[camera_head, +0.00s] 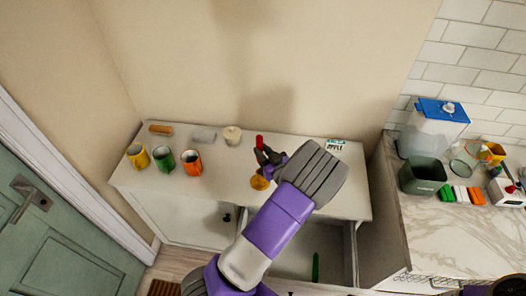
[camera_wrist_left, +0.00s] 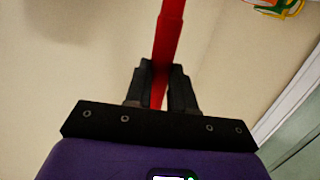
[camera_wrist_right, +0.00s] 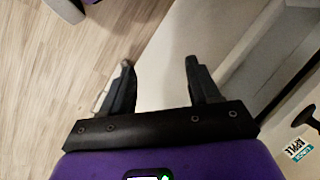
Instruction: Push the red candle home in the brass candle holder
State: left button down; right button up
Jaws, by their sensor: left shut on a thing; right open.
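The red candle (camera_head: 260,141) stands up from the jaws of my left gripper (camera_head: 267,157) over the cabinet top. In the left wrist view the red candle (camera_wrist_left: 168,35) runs between the shut fingers of my left gripper (camera_wrist_left: 156,75). The brass candle holder (camera_head: 259,182) is a small golden round piece on the cabinet top, just below the gripper in the picture. Whether the candle's lower end touches the holder cannot be told. My right gripper (camera_wrist_right: 158,75) is open and empty over the floor, beside the cabinet.
Yellow (camera_head: 138,156), green (camera_head: 164,159) and orange (camera_head: 191,161) mugs stand at the left. An open drawer (camera_head: 290,262) juts out in front, with a green item (camera_head: 316,267). A marble counter (camera_head: 440,235) is at right.

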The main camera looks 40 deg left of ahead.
pick_arm(q)
jog(key=shift+f+b, duration=1.8)
jog(key=shift+f, duration=0.8)
jog(key=shift+f+b, duration=1.05)
jog(key=shift+f, duration=0.55)
jog(key=c, duration=0.9)
grip_release()
jog(key=shift+d, duration=0.1)
jog(key=v, duration=0.7)
jog(key=shift+s+d+p, duration=0.1)
jog(key=shift+d+p, duration=0.1)
jog(key=shift+p, duration=0.15)
jog(key=shift+a, duration=0.15)
